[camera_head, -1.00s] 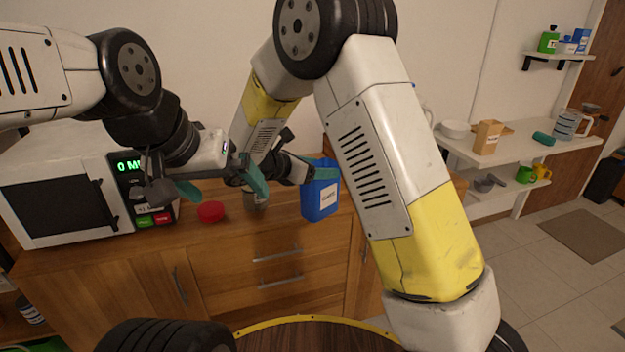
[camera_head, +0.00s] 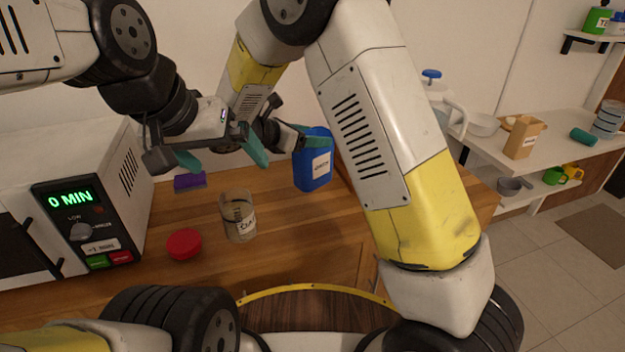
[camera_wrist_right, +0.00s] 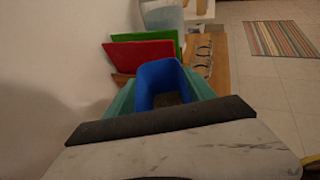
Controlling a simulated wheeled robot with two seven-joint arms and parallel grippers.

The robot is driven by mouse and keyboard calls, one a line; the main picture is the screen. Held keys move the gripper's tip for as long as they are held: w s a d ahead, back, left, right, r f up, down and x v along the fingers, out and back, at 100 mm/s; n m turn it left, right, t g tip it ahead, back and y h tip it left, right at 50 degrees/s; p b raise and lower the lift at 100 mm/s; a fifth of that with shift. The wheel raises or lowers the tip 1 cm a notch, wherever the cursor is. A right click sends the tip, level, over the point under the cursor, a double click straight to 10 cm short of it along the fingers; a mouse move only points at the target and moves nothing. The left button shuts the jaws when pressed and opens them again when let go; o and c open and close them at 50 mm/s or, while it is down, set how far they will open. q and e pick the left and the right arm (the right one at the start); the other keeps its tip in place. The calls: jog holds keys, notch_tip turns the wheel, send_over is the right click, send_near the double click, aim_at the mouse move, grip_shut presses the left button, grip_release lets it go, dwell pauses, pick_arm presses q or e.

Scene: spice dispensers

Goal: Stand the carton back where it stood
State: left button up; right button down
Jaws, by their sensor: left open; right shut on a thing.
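The blue carton (camera_head: 312,172) has a white label and an open top, and is upright over the right part of the wooden counter. My right gripper (camera_head: 305,139) is shut on its upper part. I cannot tell whether its base touches the counter. In the right wrist view the carton (camera_wrist_right: 161,76) sits between the teal fingers, with something dark inside. My left gripper (camera_head: 222,155) is open and empty, in the air left of the carton.
On the counter (camera_head: 290,225) stand a clear labelled jar (camera_head: 238,217), a red lid (camera_head: 184,244) and a purple block (camera_head: 190,181). A microwave (camera_head: 75,195) is at left.

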aim_at(312, 168)
jog(key=f, duration=0.6)
jog(key=shift+w, duration=0.2)
jog(key=shift+f, duration=2.05)
jog(key=shift+c, duration=1.6)
grip_release()
